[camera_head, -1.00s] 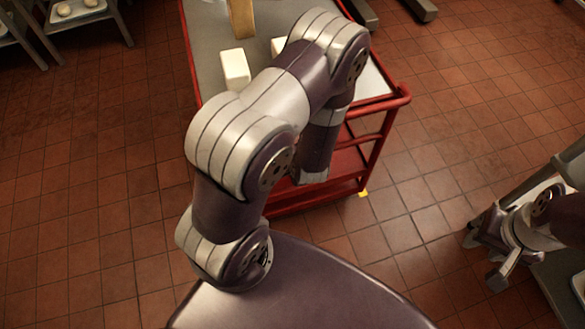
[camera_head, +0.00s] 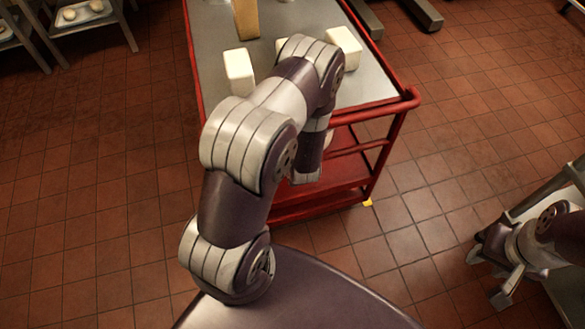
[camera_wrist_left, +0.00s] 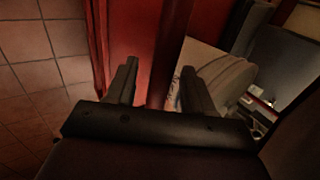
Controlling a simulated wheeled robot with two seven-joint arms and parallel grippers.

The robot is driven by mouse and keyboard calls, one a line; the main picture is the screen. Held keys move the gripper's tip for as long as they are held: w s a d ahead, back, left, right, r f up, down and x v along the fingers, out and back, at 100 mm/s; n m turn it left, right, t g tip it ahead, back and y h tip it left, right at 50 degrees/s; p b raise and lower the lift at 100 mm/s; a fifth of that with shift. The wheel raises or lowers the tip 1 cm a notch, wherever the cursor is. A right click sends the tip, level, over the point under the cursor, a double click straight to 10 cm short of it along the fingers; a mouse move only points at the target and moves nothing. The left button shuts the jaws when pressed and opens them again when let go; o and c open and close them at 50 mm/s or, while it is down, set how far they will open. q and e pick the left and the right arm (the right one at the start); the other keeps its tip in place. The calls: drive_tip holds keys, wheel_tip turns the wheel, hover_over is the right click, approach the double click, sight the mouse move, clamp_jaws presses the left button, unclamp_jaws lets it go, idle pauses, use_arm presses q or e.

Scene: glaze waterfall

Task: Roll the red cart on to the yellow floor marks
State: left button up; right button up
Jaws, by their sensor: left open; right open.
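The red cart (camera_head: 401,107) stands ahead of me, with a grey top, red rails and a lower red shelf. A small yellow floor mark (camera_head: 368,203) shows by its near right corner; other marks are not visible. My left arm reaches over the cart's near side and hides part of it; its gripper is hidden in the head view. In the left wrist view my left gripper (camera_wrist_left: 158,82) is open, with a red bar (camera_wrist_left: 167,50) of the cart showing between its fingers. I cannot tell whether they touch. My right gripper (camera_head: 488,277) is open and empty, low at the right.
White blocks (camera_head: 239,72) and a tan block (camera_head: 245,18) stand on the cart top. A rack with a tray of round pieces (camera_head: 82,14) is at the upper left. A metal stand (camera_head: 556,185) is at the right edge. Tiled floor (camera_head: 90,190) left of the cart is clear.

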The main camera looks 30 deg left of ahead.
use_arm(q)
drive_tip(key=shift+x, duration=1)
clamp_jaws()
idle(0.8)
